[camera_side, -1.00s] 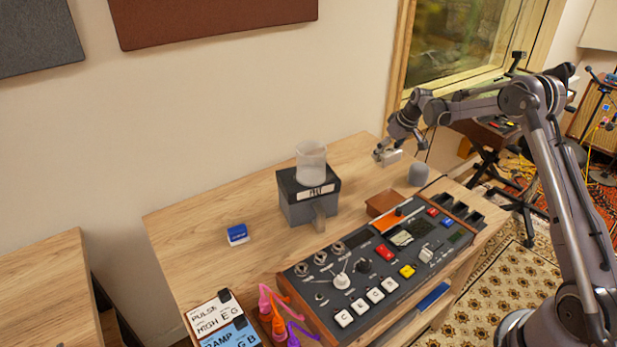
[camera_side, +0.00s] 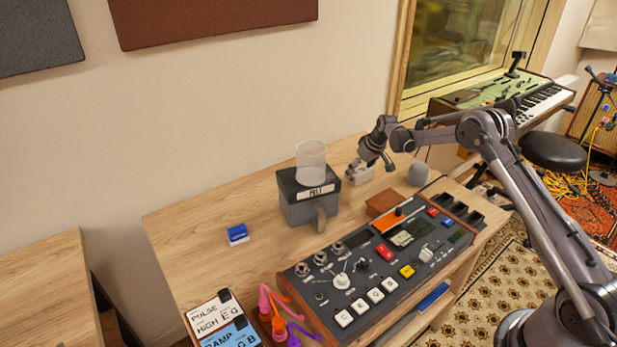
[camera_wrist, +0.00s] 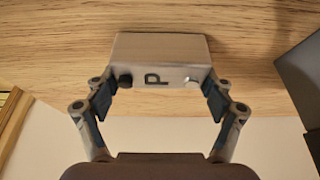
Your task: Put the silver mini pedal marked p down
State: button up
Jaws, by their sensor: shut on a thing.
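The silver mini pedal (camera_wrist: 160,52) is a small box with a dark letter P, a black knob and a light button on the face toward the wrist camera. My gripper (camera_wrist: 160,92) is shut on it, with a blue-padded finger at each side. In the side view the pedal (camera_side: 360,175) hangs from my gripper (camera_side: 362,166) over the back of the wooden table (camera_side: 195,240), right of a dark grey box. I cannot tell whether its underside touches the wood.
The grey box (camera_side: 296,208), labelled MELT, carries a clear cup (camera_side: 311,163). A brown block (camera_side: 382,203) and a grey rounded item (camera_side: 418,174) lie to the right. A control panel (camera_side: 375,300) fills the front. A blue-and-white block (camera_side: 238,234) sits left, with bare wood around it.

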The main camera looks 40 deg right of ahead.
jog(key=o, duration=1.3)
jog(key=shift+f, duration=0.15)
jog(key=s+a+r, duration=0.4)
jog(key=s+r, duration=0.1)
jog(key=r, duration=0.6)
jog(key=s+a+r, duration=0.4)
jog(key=s+r, duration=0.2)
jog(key=r, duration=0.4)
jog(key=s+a+r+t, duration=0.1)
jog(key=s+a+r, duration=0.4)
jog(key=s+a, duration=0.25)
jog(key=shift+t, duration=0.8)
jog(key=s+a+f, duration=0.1)
jog(key=s+a, duration=0.1)
jog(key=s, duration=0.4)
jog(key=s+a+f, duration=0.1)
jog(key=s+a, duration=0.1)
jog(key=s, duration=0.4)
jog(key=s+a+f, duration=0.1)
jog(key=s+a, duration=0.2)
jog(key=s, duration=0.4)
jog(key=shift+s, duration=0.1)
